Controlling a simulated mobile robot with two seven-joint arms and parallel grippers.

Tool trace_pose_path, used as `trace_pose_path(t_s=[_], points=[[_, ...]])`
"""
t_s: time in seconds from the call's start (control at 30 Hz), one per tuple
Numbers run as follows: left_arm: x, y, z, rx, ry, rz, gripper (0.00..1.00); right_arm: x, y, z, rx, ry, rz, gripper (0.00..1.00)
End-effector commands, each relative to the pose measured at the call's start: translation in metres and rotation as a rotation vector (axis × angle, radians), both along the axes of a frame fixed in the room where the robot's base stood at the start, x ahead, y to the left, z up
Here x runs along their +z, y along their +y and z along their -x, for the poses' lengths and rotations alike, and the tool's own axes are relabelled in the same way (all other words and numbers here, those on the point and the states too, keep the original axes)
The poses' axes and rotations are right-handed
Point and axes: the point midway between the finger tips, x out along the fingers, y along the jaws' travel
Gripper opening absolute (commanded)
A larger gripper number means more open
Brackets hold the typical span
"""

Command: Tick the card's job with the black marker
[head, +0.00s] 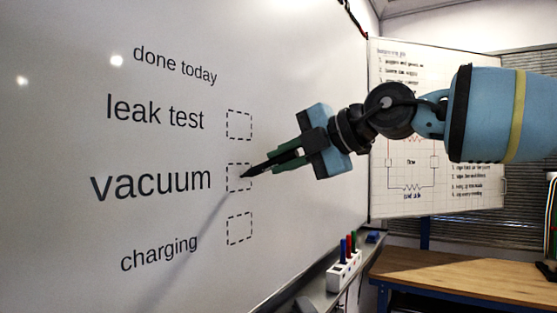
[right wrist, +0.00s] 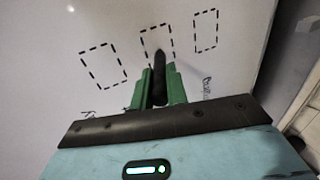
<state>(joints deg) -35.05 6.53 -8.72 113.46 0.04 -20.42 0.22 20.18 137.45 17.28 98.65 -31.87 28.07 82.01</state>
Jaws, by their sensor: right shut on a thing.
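The whiteboard (head: 60,130) carries the words "done today" over three rows: leak test, vacuum and charging. Each row has a dashed box at its right. My right gripper (head: 283,156) is shut on the black marker (head: 260,166), whose tip points left at the vacuum box (head: 238,178). In the right wrist view the marker (right wrist: 160,75) stands between the green fingers, its tip over the lower part of the middle box (right wrist: 158,32). I cannot tell whether the tip touches the board. No tick shows in any box. The card is not recognisable in these views. My left gripper is not in view.
A white holder (head: 343,271) with blue, red and green markers stands on the board's tray, a blue block (head: 373,237) beyond it. A wooden table (head: 470,277) is at the lower right. A second board (head: 440,190) with writing and a diagram stands behind my arm.

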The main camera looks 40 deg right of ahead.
Motion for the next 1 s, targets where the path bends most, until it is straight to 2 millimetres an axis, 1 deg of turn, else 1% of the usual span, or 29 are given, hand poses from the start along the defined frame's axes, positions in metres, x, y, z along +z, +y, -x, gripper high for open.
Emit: trace_pose_path(t_s=[0.27, 0.7, 1.0], points=[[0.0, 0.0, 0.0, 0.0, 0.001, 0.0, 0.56, 0.0, -0.003, -0.001, 0.0, 0.0, -0.001, 0.0], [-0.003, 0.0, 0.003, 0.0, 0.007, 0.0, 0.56, 0.0, -0.03, -0.014, -0.001, 0.001, -0.002, 0.0], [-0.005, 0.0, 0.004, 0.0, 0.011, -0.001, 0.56, 0.0, -0.032, -0.016, 0.0, 0.001, 0.001, 0.0]])
